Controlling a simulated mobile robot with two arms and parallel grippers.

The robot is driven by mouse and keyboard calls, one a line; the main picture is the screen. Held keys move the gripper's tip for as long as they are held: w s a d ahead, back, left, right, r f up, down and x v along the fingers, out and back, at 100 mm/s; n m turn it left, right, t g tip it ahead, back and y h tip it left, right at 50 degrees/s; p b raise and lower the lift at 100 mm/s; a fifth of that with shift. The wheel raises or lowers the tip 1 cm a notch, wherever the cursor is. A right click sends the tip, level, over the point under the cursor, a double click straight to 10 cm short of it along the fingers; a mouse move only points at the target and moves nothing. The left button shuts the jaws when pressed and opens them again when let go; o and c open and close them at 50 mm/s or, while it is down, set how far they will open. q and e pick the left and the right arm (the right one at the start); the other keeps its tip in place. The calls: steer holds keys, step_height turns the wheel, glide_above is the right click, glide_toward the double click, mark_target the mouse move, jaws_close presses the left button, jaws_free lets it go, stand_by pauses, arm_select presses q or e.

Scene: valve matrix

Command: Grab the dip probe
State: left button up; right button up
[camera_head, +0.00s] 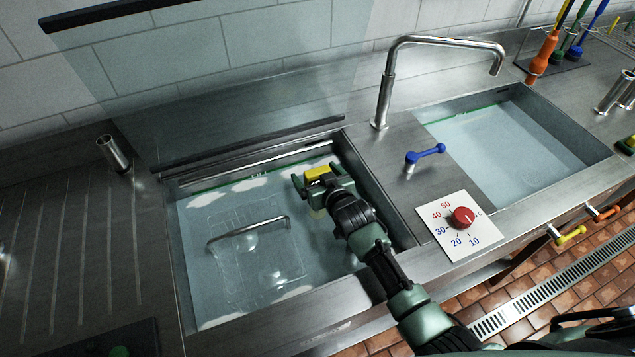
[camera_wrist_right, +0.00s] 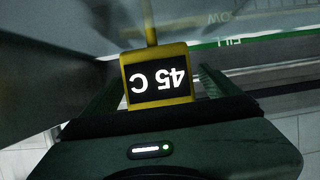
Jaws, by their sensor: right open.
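The dip probe (camera_head: 317,173) has a yellow head and is at the far right part of the left, water-filled basin. In the right wrist view, its yellow-framed display (camera_wrist_right: 159,77) reads "45 C" upside down, with a thin yellow stem (camera_wrist_right: 151,24) running up the picture from it. My right gripper (camera_head: 311,182) reaches over the basin's front edge and is at the probe head. Its jaws are open, with one finger on each side of the head in the wrist view (camera_wrist_right: 160,92). Whether they touch it I cannot tell. My left gripper is not in view.
A clear basket with a metal handle (camera_head: 247,232) sits in the left basin (camera_head: 180,265). A transparent panel with dark bars (camera_head: 250,143) stands behind it. A tap (camera_head: 384,95), blue lever (camera_head: 425,156) and red dial (camera_head: 463,217) stand to the right, near a second filled basin (camera_head: 585,160).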

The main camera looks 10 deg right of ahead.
steer(key=shift+x, duration=1)
steer(key=shift+d, duration=0.1)
steer(key=c, duration=1.5)
